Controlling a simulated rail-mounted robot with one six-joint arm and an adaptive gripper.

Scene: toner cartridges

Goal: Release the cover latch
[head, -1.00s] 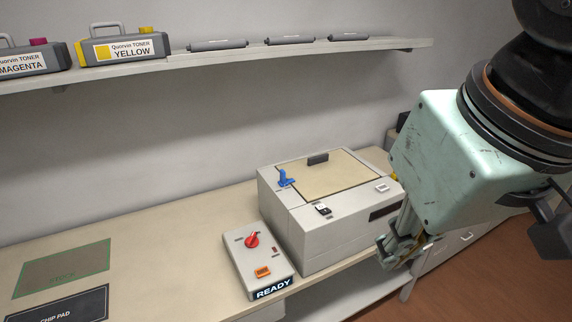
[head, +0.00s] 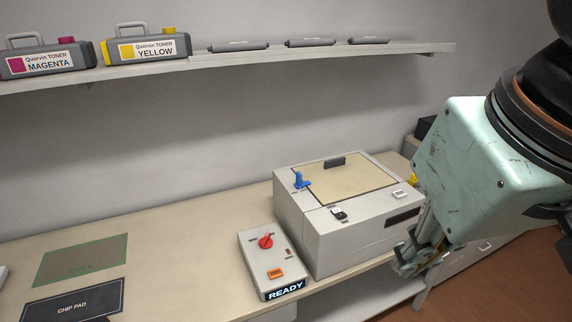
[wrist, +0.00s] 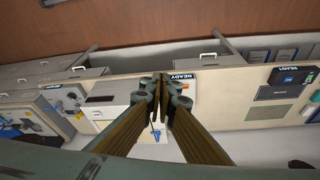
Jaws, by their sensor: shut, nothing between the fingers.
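The beige machine (head: 352,243) stands on the bench with a tan cover panel (head: 355,180) lying shut on its top. A blue lever (head: 300,181), which looks like the cover latch, stands at the left edge of the cover. A black handle (head: 334,162) sits at the cover's back edge. My gripper (head: 418,260) is shut and empty, pointing down off the machine's right front side, apart from it. In the wrist view the shut fingertips (wrist: 162,88) hide part of the machine, and a small blue part (wrist: 155,133) shows just below them.
A control box (head: 271,262) with a red knob (head: 266,241), orange button (head: 275,274) and READY sign stands left of the machine. The bench is clear left of it up to the chip pad (head: 72,306) and green-edged stock mat (head: 82,262). A shelf (head: 250,58) holds toner bottles and cartridges.

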